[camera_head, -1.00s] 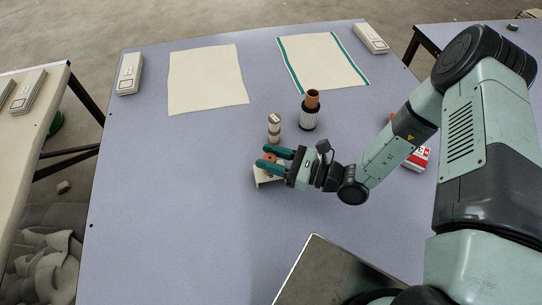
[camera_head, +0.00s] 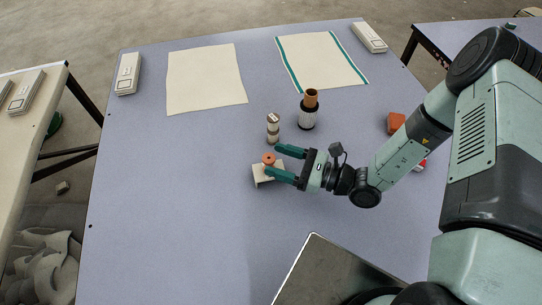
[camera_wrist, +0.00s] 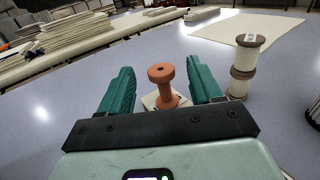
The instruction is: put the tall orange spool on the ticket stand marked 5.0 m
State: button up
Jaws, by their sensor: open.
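The orange spool (camera_head: 268,157) stands upright on a small white stand (camera_head: 259,179) near the middle of the table. The spool also shows in the wrist view (camera_wrist: 163,95), between the two green fingers, with a corner of the stand (camera_wrist: 149,100) under it. Any marking on the stand is not readable. My gripper (camera_head: 272,159) is open, with one finger on each side of the spool and a visible gap to each in the wrist view.
Two stacked cream spools (camera_head: 273,128) stand just behind the stand. An orange block (camera_head: 396,122) lies right, near my arm. Two cloths (camera_head: 205,78) lie at the back.

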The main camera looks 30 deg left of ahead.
jog(key=d, duration=0.3)
jog(key=w+d, duration=0.1)
jog(key=d, duration=0.5)
jog(key=shift+w, duration=0.4)
jog(key=d+r+n+g+h, duration=0.1)
jog(key=d+r+n+h, duration=0.4)
jog(key=r, duration=0.4)
jog(key=d+r+n+g+h, duration=0.15)
jog(key=r+n+h, duration=0.35)
jog(key=r, duration=0.5)
jog(key=s+d+r+n+t+h, duration=0.3)
jog(key=d+r+t, duration=0.2)
jog(key=d+r, duration=0.2)
jog(key=s+d+r+n+t+h, duration=0.3)
jog(key=d+r+t, duration=0.3)
jog(key=r, duration=0.5)
jog(key=shift+s+d+r+h, duration=0.15)
jog(key=shift+s+d+h, duration=0.35)
jog(key=shift+s+h, duration=0.25)
jog(key=shift+t, duration=0.25)
